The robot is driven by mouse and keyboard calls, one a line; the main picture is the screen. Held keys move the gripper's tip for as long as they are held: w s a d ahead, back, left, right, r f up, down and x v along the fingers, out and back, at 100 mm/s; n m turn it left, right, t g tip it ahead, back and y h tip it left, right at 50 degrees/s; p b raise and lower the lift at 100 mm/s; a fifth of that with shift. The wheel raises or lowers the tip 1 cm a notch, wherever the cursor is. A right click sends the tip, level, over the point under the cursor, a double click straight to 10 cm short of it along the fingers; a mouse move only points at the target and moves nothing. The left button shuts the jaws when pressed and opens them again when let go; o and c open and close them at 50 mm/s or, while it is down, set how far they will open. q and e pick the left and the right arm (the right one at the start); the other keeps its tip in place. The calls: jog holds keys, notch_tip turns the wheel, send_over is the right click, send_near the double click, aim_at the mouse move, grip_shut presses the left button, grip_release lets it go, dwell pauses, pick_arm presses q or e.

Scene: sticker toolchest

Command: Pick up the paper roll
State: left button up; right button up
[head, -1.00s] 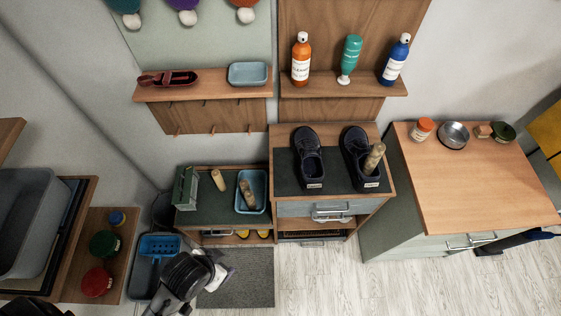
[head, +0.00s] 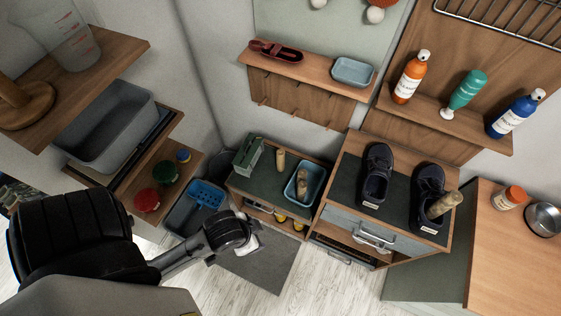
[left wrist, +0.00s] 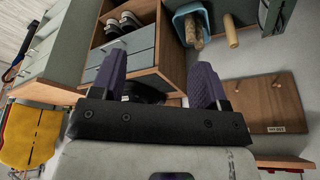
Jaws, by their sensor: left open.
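Several beige cylinders could be the paper roll; I cannot tell which is meant. One roll (head: 280,160) stands on the low dark-topped cabinet, another (head: 302,182) leans in the blue tray (head: 318,180) beside it, and a third (head: 446,204) is in the right shoe (head: 427,190). The left wrist view shows the standing roll (left wrist: 231,30) and the tray's roll (left wrist: 193,30) beyond the fingers. My left gripper (left wrist: 160,82) is open and empty, fingers wide apart. In the head view it is low in front of the cabinet, partly hidden by its wrist. My right gripper is not in view.
A green box (head: 248,154) stands left of the standing roll. The taller drawer cabinet (head: 349,235) is right of the low one. A wall shelf (head: 300,68) hangs above.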

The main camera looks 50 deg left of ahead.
pick_arm(q)
jog(key=shift+o, duration=0.6)
